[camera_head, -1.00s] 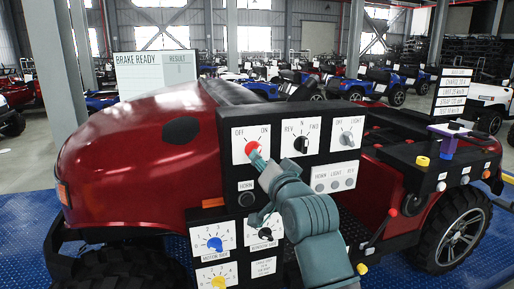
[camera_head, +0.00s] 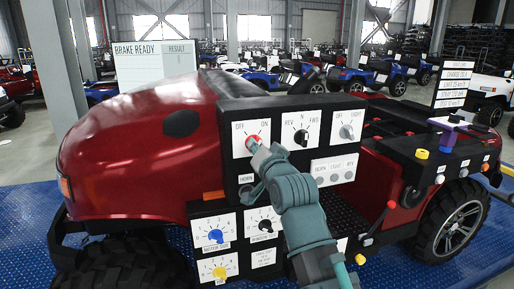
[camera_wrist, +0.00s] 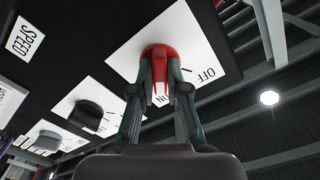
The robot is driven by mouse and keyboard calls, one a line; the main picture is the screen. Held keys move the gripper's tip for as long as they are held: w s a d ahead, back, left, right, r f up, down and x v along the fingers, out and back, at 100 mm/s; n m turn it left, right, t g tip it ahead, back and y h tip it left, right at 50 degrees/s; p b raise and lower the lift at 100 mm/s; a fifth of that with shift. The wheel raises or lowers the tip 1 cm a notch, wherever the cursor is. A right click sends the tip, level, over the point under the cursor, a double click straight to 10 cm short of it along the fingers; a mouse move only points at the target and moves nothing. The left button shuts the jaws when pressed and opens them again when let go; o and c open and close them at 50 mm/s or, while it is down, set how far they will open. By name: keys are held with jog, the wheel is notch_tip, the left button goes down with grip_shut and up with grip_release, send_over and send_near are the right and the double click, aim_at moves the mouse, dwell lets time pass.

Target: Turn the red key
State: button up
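The red key (camera_head: 253,141) sits on a white plate marked OFF and ON, at the upper left of the black control panel. It also shows in the wrist view (camera_wrist: 158,62), between my two fingers. My gripper (camera_head: 256,147) is at the key, with its fingertips against both sides of the red part; in the wrist view my gripper (camera_wrist: 159,75) looks shut on it. The fingers partly cover the key in the head view, so I cannot tell which mark it points to.
To the right on the panel are a REV/N/FWD knob (camera_head: 301,137) and an OFF/LIGHT knob (camera_head: 346,131). Below are a blue knob (camera_head: 215,236) and a yellow knob (camera_head: 219,272). The red vehicle (camera_head: 130,150) stands behind the panel. A BRAKE READY board (camera_head: 153,67) stands at the back left.

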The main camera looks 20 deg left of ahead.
jog(key=shift+n, duration=0.3)
grip_shut()
jog(key=shift+n+b, duration=2.6)
jog(key=shift+n, duration=4.2)
jog(key=o, duration=0.7)
grip_release()
